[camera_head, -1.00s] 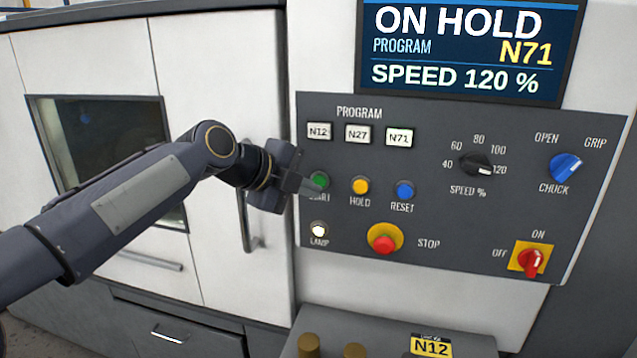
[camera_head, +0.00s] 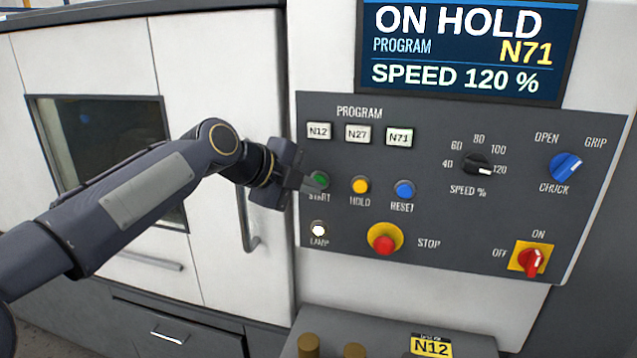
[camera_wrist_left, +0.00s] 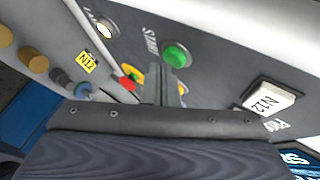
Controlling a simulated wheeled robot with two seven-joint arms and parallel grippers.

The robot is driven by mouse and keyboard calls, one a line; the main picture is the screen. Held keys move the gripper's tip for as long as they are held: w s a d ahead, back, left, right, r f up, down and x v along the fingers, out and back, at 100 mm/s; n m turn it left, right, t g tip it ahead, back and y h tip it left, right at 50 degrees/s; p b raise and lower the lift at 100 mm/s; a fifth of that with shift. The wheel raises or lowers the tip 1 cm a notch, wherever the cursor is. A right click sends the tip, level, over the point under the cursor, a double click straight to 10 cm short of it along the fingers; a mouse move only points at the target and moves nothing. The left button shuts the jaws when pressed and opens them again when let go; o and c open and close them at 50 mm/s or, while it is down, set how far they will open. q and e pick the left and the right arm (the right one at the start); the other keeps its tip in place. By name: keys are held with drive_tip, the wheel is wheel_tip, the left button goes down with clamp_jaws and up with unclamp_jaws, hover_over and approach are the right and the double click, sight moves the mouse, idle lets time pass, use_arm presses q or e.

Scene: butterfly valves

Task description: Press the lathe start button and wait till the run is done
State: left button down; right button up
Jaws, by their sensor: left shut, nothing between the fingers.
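The green START button (camera_head: 321,178) is on the grey control panel, left of the yellow HOLD button (camera_head: 360,185) and the blue RESET button (camera_head: 404,190). My left gripper (camera_head: 312,185) is shut and empty, its fingertips in front of the START button and partly covering it. In the left wrist view the green button (camera_wrist_left: 176,54) shows just beyond the fingers (camera_wrist_left: 165,92), apparently with a gap; I cannot tell the exact distance. The screen (camera_head: 465,50) reads ON HOLD, program N71, speed 120 %. My right gripper is not in view.
Program keys N12, N27 and N71 (camera_head: 399,138) sit above the buttons. A red STOP button (camera_head: 385,238), a lit lamp button (camera_head: 318,230), a speed knob (camera_head: 477,164), a chuck knob (camera_head: 566,167) and a red power switch (camera_head: 530,261) are also near. A door handle (camera_head: 247,225) is left.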

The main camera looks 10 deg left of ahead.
use_arm(q)
drive_tip(key=shift+w, duration=0.4)
idle(0.7)
drive_tip(key=shift+s, duration=0.1)
drive_tip(key=shift+s+b, duration=0.6)
drive_tip(key=shift+s, duration=0.15)
drive_tip(key=s+b, duration=0.3)
drive_tip(key=s, duration=0.2)
drive_tip(key=shift+a, duration=0.1)
